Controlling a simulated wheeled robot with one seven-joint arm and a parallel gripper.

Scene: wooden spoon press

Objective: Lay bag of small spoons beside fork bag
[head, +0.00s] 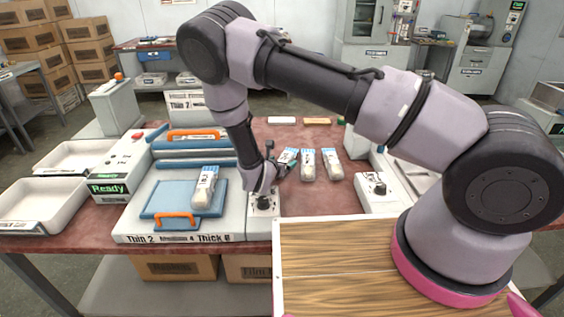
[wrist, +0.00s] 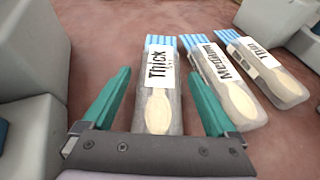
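Three clear bags with blue-striped tops, each showing a pale wooden spoon, lie side by side on the red table. In the wrist view their labels read Thick (wrist: 160,107), Medium (wrist: 229,88) and Thin (wrist: 265,70). The head view shows them as the left bag (head: 288,156), middle bag (head: 308,166) and right bag (head: 333,164). My gripper (wrist: 158,76) is open, its green fingers on either side of the Thick bag; contact cannot be told. Another similar bag (head: 205,188) lies on the blue press plate; its label is unclear. I see no label reading fork or small.
The press (head: 180,237) with orange handles (head: 177,218) stands left of my gripper. A Ready box (head: 119,173) and white trays (head: 43,205) are further left. A joystick box (head: 376,192) stands right. A wooden board (head: 335,265) is in front.

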